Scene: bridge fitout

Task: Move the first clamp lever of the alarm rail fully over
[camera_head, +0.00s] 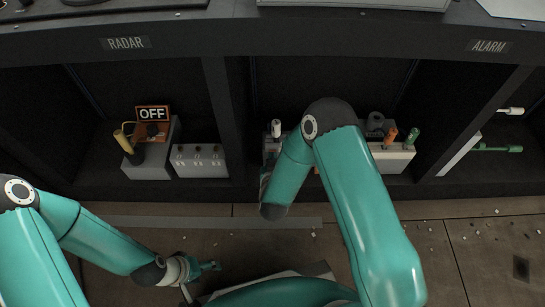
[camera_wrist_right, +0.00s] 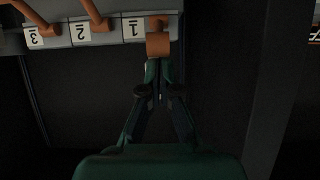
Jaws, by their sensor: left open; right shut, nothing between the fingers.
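A pale rail (camera_wrist_right: 98,30) with number labels 1, 2 and 3 runs along the top of the right wrist view, its numbers upside down. Orange levers (camera_wrist_right: 96,18) stand at the labels. The first lever's blocky orange end (camera_wrist_right: 158,45) is beside label 1. My right gripper (camera_wrist_right: 158,68) is shut and empty, its fingertips right at that orange end; whether they touch is unclear. In the head view my right arm hides this gripper. My left gripper (camera_head: 212,266) is open and empty, low over the floor, away from the bays.
The left bay holds an orange OFF panel (camera_head: 152,113), a yellow-handled lever (camera_head: 123,141) and a grey switch box (camera_head: 200,161). Orange (camera_head: 390,136) and green (camera_head: 411,137) handles show in the middle bay. Dark divider walls (camera_head: 226,110) separate bays. Small debris lies on the floor.

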